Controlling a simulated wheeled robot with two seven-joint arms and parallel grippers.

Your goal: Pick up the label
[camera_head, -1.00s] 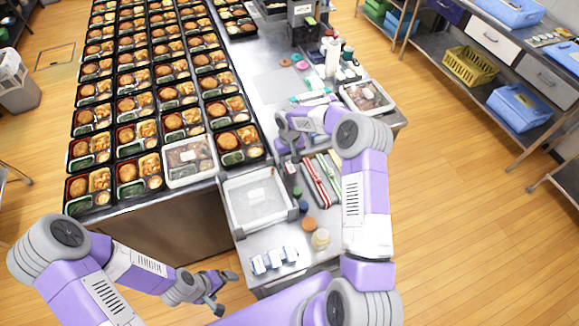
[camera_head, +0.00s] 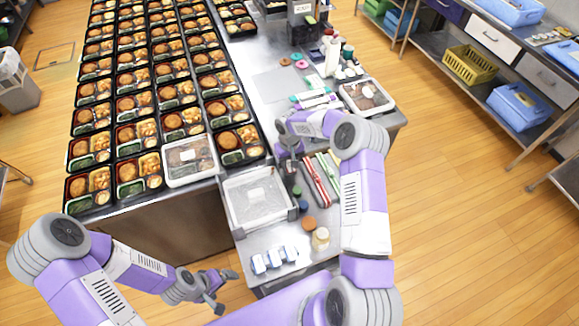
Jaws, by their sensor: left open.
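A small white piece that looks like a label (camera_head: 257,194) lies in the clear-walled tray (camera_head: 232,223) on the metal counter. I cannot tell for certain that it is the label. My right gripper (camera_head: 290,164) points down over the counter just behind and right of that tray, beside the red and green strips. Its fingers are dark and small, and whether they hold anything cannot be told. My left gripper (camera_head: 223,288) is open and empty, low in front of the counter and left of its front end.
Red and green strips (camera_head: 320,180) lie right of the tray. Several small white-and-blue blocks (camera_head: 274,260) and round jars (camera_head: 320,238) stand at the counter's front. Rows of filled bento trays (camera_head: 130,135) cover the left. A lidded container (camera_head: 366,97) sits at the back right.

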